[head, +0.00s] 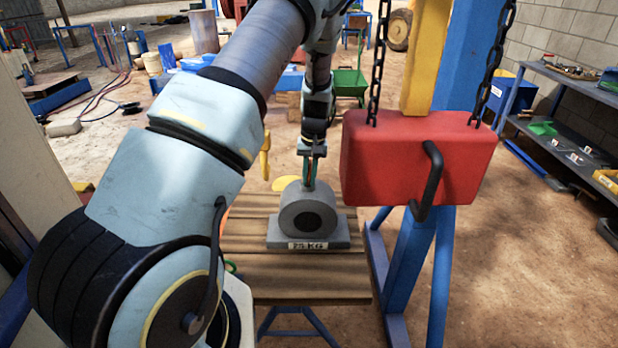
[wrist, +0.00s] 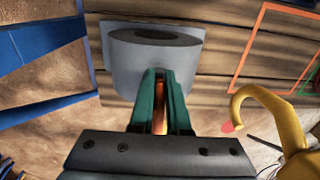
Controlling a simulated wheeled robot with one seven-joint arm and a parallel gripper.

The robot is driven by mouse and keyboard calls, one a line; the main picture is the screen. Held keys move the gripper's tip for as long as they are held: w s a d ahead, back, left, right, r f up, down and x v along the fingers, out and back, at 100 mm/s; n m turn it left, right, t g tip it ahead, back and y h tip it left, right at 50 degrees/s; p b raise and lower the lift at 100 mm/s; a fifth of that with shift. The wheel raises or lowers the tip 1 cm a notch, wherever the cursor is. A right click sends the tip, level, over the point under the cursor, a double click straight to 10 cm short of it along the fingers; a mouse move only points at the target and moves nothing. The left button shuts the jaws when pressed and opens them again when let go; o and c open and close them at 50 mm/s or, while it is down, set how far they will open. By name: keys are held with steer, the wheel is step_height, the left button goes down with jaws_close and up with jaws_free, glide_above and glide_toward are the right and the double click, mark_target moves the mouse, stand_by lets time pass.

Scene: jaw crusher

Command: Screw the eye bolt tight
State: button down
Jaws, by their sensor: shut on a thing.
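A grey bearing block (head: 308,208) with a dark round bore stands on the wooden bench top (head: 300,285); a small label is on its base. My gripper (head: 309,184) points down at the top of the block. In the wrist view, its teal fingers (wrist: 161,75) are shut on a narrow orange-red piece, which looks like the eye bolt (wrist: 160,121). Most of the eye bolt is hidden between the fingers. The fingertips meet the block's upper side (wrist: 128,78); I cannot tell how deep the bolt sits.
A yellow hook (wrist: 265,105) hangs close to the right of my gripper in the wrist view. A red hoist block (head: 415,160) hangs on chains (head: 378,60) at the right, before a blue post (head: 420,240). An orange outline (wrist: 248,48) marks bare bench.

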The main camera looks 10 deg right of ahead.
steer(key=shift+a, duration=0.1)
steer(key=m, duration=0.2)
steer(key=a+m, duration=0.1)
steer(key=m, duration=0.1)
steer(key=shift+w+a+m+b, duration=0.1)
steer(key=shift+m+b, duration=0.3)
steer(key=shift+f, duration=0.1)
steer(key=m, duration=0.3)
steer(key=a+m, duration=0.1)
steer(key=shift+w+m+t, duration=0.3)
steer(key=shift+w+m, duration=0.05)
steer(key=shift+m, duration=0.05)
steer(key=shift+w+a+m+h, duration=0.15)
steer(key=shift+m, duration=0.45)
steer(key=shift+w+a+m+h, duration=0.15)
steer(key=shift+m, duration=0.45)
steer(key=shift+w+f+m+p, duration=0.15)
steer(key=shift+m+p, duration=0.25)
steer(key=shift+m, duration=0.8)
